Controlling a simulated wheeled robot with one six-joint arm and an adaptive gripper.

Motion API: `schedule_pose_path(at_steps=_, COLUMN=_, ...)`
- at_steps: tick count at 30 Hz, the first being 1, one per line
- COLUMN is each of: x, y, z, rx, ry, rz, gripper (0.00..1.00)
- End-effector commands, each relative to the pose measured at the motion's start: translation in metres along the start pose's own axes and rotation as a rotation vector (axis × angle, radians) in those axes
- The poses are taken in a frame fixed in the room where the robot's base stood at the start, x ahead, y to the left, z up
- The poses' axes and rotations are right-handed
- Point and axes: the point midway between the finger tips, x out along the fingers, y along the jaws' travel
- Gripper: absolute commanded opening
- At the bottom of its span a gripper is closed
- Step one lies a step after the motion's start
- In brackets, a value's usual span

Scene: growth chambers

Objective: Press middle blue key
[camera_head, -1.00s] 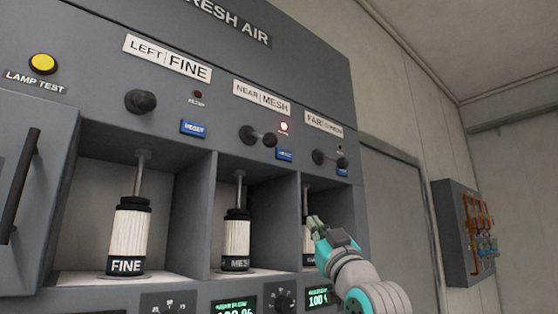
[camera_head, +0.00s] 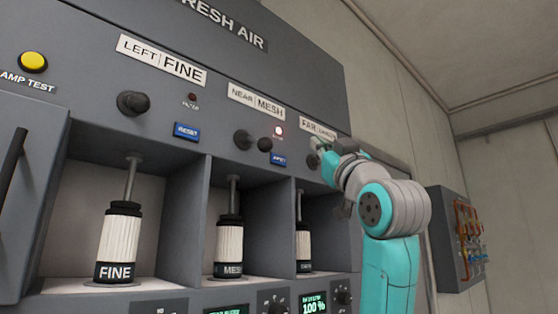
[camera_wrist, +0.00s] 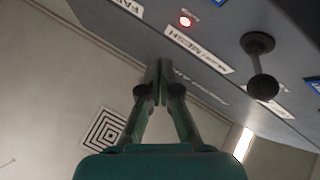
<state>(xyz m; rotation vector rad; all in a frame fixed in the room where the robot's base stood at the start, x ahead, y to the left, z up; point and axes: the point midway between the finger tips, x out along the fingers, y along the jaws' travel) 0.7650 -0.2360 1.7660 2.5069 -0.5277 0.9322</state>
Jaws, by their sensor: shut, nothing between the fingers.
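Blue keys sit on the grey panel below the labels. The middle blue key (camera_head: 279,159) is below the NEAR MESH label, right of its black knob and under a lit red lamp (camera_head: 278,131). The left blue key (camera_head: 187,131) is marked RESET. The right blue key is hidden behind my arm. My gripper (camera_head: 318,146) is at the FAR section, to the right of the middle key and apart from it. In the wrist view its fingers (camera_wrist: 158,72) are together and empty, with the lit red lamp (camera_wrist: 185,20) beyond them.
Black knobs stick out from the panel, one at NEAR MESH (camera_head: 251,140) and one at LEFT FINE (camera_head: 133,103). Open bays below hold cartridges, including the FINE one (camera_head: 118,242). A box with orange pipes (camera_head: 467,235) hangs at right.

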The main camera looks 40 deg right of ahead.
Motion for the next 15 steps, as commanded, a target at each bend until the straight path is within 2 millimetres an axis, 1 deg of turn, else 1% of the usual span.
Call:
schedule_pose_path(at_steps=4, x=0.001, y=-0.001, z=0.001, rx=0.001, ry=0.000, rz=0.000, gripper=0.00)
schedule_pose_path(at_steps=8, x=0.006, y=-0.005, z=0.005, rx=0.001, ry=-0.001, rz=-0.001, gripper=0.00)
schedule_pose_path(at_steps=15, x=0.026, y=-0.020, z=0.020, rx=0.002, ry=-0.002, rz=-0.001, gripper=0.00)
